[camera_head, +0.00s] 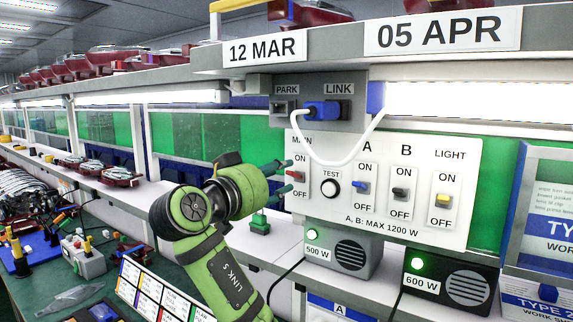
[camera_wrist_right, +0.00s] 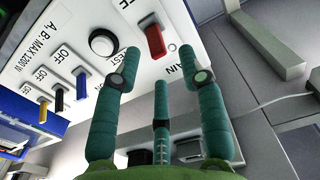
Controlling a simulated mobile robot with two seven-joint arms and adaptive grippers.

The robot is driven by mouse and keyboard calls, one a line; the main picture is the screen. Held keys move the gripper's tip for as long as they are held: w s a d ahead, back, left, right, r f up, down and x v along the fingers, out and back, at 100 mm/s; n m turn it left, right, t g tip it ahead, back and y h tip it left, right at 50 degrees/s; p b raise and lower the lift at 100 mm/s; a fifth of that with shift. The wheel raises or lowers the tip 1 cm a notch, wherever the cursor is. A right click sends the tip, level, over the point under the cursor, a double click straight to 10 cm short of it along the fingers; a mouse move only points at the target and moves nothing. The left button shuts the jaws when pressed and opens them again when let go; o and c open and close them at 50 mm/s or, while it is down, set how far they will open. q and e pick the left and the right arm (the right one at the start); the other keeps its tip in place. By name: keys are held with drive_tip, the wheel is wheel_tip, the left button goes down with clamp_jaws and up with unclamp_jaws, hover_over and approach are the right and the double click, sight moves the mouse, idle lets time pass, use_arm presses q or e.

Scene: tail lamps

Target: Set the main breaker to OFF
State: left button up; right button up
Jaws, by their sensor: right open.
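The main breaker is a red lever (camera_head: 297,175) under the MAIN label at the left of the white switch panel (camera_head: 420,226). It sits between the ON and OFF marks and appears tilted to the ON side. The lever also shows in the right wrist view (camera_wrist_right: 155,38). My right gripper (camera_head: 279,178) is open, its teal fingers at the panel's left edge, pointing at the lever. In the wrist view two fingertips (camera_wrist_right: 159,58) stand on either side of the red lever, with a third finger below. No contact is visible. My left gripper is out of view.
Beside the breaker are a round TEST button (camera_head: 330,187) and blue (camera_head: 360,186), black (camera_head: 400,193) and yellow (camera_head: 443,199) switches. A white cable (camera_head: 330,163) loops over the panel's top. Two boxes with green lamps, marked 500 W (camera_head: 343,254) and 600 W (camera_head: 450,287), stand below.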

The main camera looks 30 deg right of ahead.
sight(289, 173)
drive_tip(key=x, duration=0.2)
drive_tip(key=shift+d+p, duration=0.25)
drive_tip(key=shift+p, duration=0.15)
drive_tip(key=shift+w+d, duration=0.1)
drive_tip(key=shift+d, duration=0.2)
drive_tip(key=shift+f, duration=0.1)
drive_tip(key=shift+a, duration=0.1)
clamp_jaws()
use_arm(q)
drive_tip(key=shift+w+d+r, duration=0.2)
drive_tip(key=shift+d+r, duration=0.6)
